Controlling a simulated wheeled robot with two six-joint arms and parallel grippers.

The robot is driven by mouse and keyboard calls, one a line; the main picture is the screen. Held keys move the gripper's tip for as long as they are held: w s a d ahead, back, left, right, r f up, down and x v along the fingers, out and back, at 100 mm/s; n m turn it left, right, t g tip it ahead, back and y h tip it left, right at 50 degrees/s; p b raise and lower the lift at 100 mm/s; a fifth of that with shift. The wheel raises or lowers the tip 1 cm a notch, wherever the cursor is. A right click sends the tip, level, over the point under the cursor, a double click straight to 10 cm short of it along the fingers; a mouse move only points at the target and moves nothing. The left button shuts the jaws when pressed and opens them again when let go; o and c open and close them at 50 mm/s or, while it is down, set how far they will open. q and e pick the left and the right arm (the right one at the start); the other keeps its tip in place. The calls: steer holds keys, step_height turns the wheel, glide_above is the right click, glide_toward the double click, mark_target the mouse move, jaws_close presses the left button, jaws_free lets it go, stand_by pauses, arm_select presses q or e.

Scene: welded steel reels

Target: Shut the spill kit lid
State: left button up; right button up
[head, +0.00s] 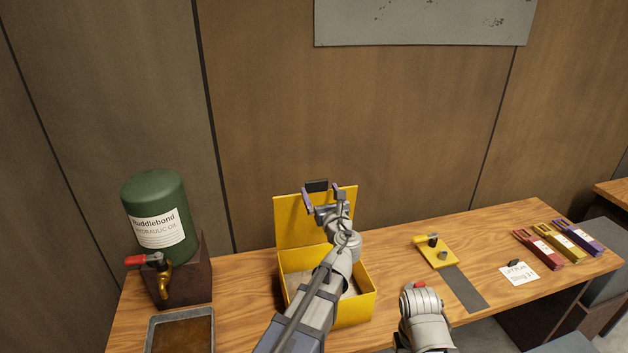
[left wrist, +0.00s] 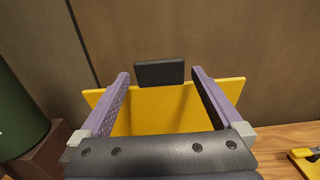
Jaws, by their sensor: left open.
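The spill kit is a yellow box (head: 354,311) on the wooden bench. Its yellow lid (head: 290,219) stands open and roughly upright at the back edge, and it fills the middle of the left wrist view (left wrist: 160,112). A black tab (head: 317,185) sits at the lid's top edge; it also shows in the left wrist view (left wrist: 160,72). My left gripper (head: 322,195) is open in front of the lid's upper part, its purple fingers to either side of the tab. I cannot tell whether they touch the lid. My left arm hides part of the box. My right gripper is not visible.
A green oil drum (head: 158,207) with a red-handled tap stands at left, above an oil tray (head: 153,331). Walls stand close behind.

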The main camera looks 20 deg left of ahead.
arm_select(q)
steer(key=x, duration=0.7)
steer(key=shift+w+a, duration=0.15)
steer(key=shift+w, duration=0.05)
jaws_close()
stand_by(0.6)
